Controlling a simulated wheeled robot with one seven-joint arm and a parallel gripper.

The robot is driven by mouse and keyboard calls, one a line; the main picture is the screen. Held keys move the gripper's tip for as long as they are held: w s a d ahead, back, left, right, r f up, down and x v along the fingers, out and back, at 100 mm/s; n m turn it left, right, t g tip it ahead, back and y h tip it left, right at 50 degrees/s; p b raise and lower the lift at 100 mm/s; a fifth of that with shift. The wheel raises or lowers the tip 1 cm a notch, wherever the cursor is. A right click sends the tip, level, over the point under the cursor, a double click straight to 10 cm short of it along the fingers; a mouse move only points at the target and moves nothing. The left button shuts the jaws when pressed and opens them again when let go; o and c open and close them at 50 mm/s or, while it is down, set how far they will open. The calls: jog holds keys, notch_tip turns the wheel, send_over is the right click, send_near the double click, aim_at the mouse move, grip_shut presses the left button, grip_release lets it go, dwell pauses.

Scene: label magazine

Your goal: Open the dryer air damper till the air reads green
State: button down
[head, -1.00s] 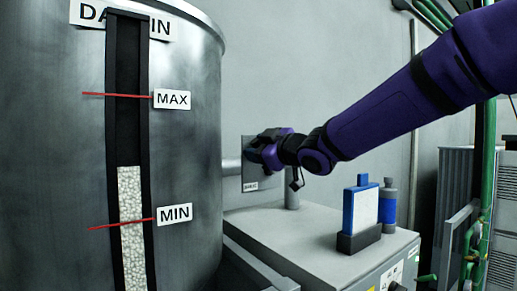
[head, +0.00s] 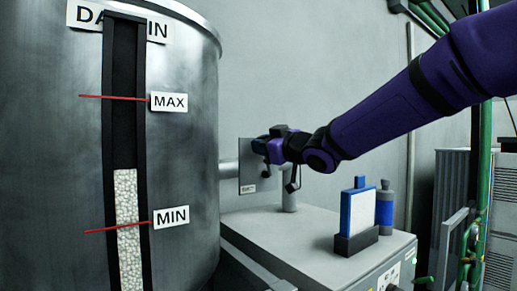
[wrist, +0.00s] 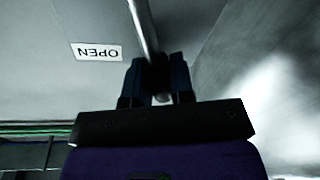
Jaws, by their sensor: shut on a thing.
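My gripper (head: 260,147) is at the grey plate (head: 246,180) beside the steel bin, with my arm reaching in from the right. In the wrist view my gripper (wrist: 157,68) is shut on a pale rod, the damper handle (wrist: 141,22), which runs up between the fingers. A white OPEN label (wrist: 97,52), upside down in this view, is left of the handle. The handle is hidden behind the gripper in the head view. A small label on the plate's lower edge is too small to read. No green air reading can be made out.
The large steel bin (head: 185,80) fills the left, with a sight window and MAX and MIN marks. A grey cabinet (head: 300,235) stands below the gripper, bearing a blue-and-white block (head: 362,212) and a blue-grey bottle (head: 385,207). Green pipes (head: 482,160) run at the right.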

jog(key=shift+w+d+m, duration=0.1)
jog(key=shift+d+m, duration=0.05)
jog(key=shift+m, duration=0.15)
jog(key=c, duration=1)
grip_release()
jog(key=v, duration=1.1)
jog(key=shift+f, duration=0.1)
